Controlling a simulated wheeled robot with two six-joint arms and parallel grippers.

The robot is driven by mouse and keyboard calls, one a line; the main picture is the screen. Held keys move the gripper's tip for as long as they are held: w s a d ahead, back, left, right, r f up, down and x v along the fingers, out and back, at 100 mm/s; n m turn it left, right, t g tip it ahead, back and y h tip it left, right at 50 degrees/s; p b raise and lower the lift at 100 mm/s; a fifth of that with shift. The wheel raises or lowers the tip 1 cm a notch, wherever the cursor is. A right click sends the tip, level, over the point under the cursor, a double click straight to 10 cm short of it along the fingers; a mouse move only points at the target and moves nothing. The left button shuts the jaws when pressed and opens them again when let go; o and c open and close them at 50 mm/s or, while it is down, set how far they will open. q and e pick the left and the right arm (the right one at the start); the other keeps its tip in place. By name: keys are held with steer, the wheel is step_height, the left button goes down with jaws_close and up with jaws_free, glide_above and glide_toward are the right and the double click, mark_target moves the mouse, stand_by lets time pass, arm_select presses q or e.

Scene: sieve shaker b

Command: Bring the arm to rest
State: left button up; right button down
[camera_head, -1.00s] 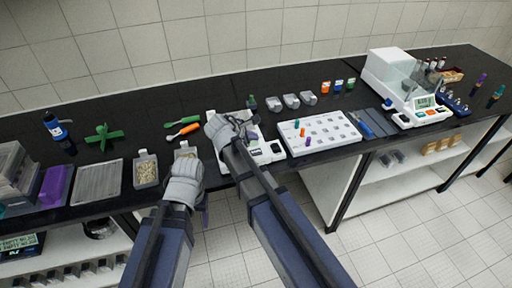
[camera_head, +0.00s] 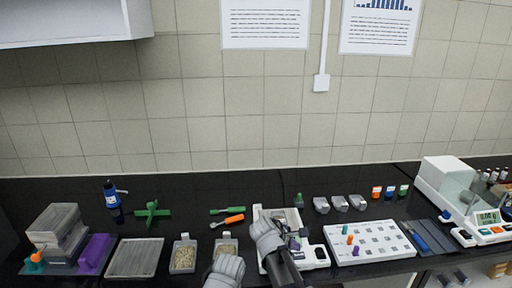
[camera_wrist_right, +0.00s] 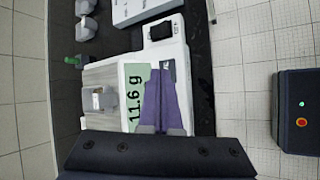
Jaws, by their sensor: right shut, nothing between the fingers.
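My right gripper (camera_head: 294,244) is over the white bench device (camera_head: 318,255) in the head view. In the right wrist view its purple fingers (camera_wrist_right: 163,103) are together with nothing between them. They overlap the white device (camera_wrist_right: 177,60) in that view; whether they touch it I cannot tell. A green readout (camera_wrist_right: 134,96) there shows 11.6 g. My left gripper (camera_head: 226,268) is at the lower edge of the head view, in front of a small tray of grains (camera_head: 225,245). Its fingers are hidden.
Left of my arms are another tray of grains (camera_head: 183,256), a flat grey tray (camera_head: 135,258) and a purple block (camera_head: 96,252). An orange-handled tool (camera_head: 233,219) lies behind. A white rack (camera_head: 368,242) and a balance (camera_head: 455,190) stand right. The back strip of the bench is partly clear.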

steer(key=s+a+f+m+g+y, duration=0.2)
steer(key=s+a+m, duration=0.3)
steer(key=s, duration=0.5)
steer(key=s+a+f+m+g+y, duration=0.3)
steer(key=s+a+m, duration=0.2)
steer(key=s, duration=0.6)
steer(key=shift+a+m, duration=0.4)
steer(key=shift+m, duration=0.1)
steer(key=shift+s+f, duration=0.1)
